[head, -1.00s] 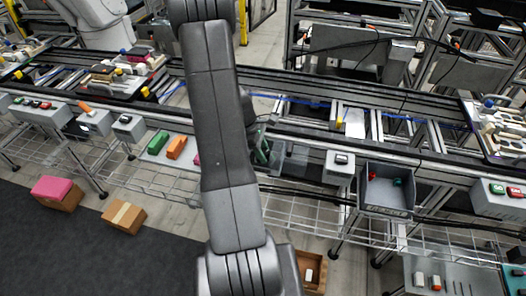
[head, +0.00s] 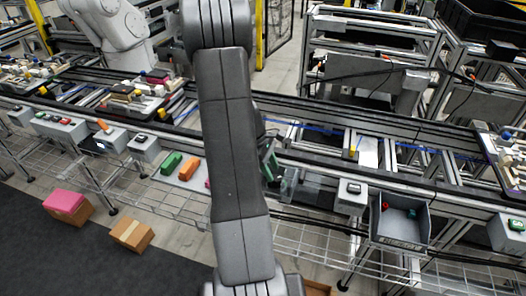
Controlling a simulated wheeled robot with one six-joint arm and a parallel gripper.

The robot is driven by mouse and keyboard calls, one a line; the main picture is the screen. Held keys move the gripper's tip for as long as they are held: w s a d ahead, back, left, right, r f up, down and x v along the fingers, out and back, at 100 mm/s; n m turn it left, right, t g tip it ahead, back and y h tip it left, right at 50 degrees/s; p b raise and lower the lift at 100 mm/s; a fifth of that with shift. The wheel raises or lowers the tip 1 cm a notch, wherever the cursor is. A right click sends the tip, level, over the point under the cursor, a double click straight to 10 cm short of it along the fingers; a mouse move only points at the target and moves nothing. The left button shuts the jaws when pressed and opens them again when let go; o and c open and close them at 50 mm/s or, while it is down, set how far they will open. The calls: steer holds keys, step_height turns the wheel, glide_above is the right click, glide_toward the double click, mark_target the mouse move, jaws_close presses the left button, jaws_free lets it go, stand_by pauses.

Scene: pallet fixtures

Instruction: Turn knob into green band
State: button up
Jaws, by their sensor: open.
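An orange handle (head: 103,126), which looks like the knob, sits on a grey control box (head: 113,139) on the front rail of the conveyor at the left. It is small here, and I cannot make out a green band or where the handle points. My arm (head: 228,150) stands upright across the middle of the head view, to the right of that box.
Beside the box are a button box (head: 60,126) and a small grey box (head: 144,146). Green (head: 171,163) and orange (head: 189,168) blocks lie further right. A grey bin (head: 400,245) hangs at the right. Cartons (head: 131,235) stand on the floor at the left.

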mark_target(275, 178)
steer(key=v, duration=0.9)
steer(key=shift+r, duration=0.35)
steer(key=shift+a, duration=0.1)
steer(key=x, duration=1.3)
steer(key=shift+f, duration=0.4)
steer(key=shift+n+t, duration=0.4)
steer(key=shift+n, duration=0.4)
steer(key=shift+a+r, duration=0.1)
steer(key=shift+r, duration=0.4)
